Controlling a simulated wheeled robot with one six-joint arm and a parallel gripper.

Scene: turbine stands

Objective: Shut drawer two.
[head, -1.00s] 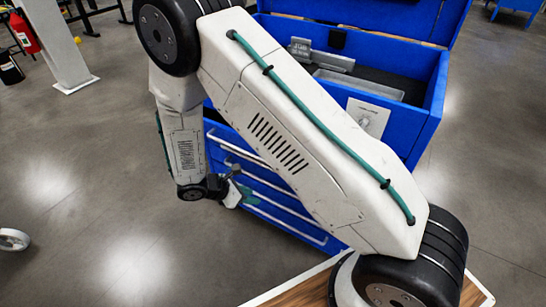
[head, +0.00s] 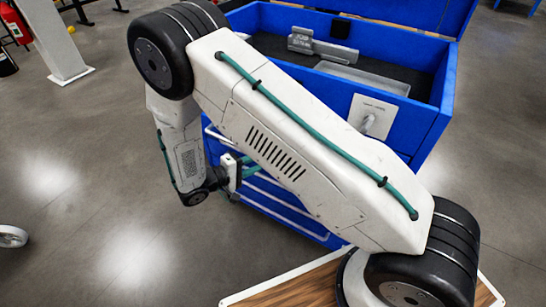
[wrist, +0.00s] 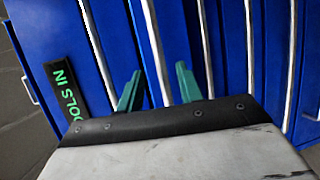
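The blue tool chest (head: 432,118) stands behind my arm in the head view, its drawer fronts partly hidden by the arm. Several drawers with long pale bar handles show; the wrist view gives them close up, turned on their side, with one drawer front (wrist: 174,40) between my fingers. I cannot tell which drawer is drawer two or how far it stands out. My gripper (head: 246,170) is at the drawer fronts. In the wrist view my gripper (wrist: 158,88) has its green fingers apart, a pale handle (wrist: 154,50) running between them. Contact is not clear.
The chest's lid is up, and a grey metal part (head: 320,45) and a tray (head: 362,80) lie inside. A "TOOLS IN" label (wrist: 72,88) is on the chest's side of the wrist view.

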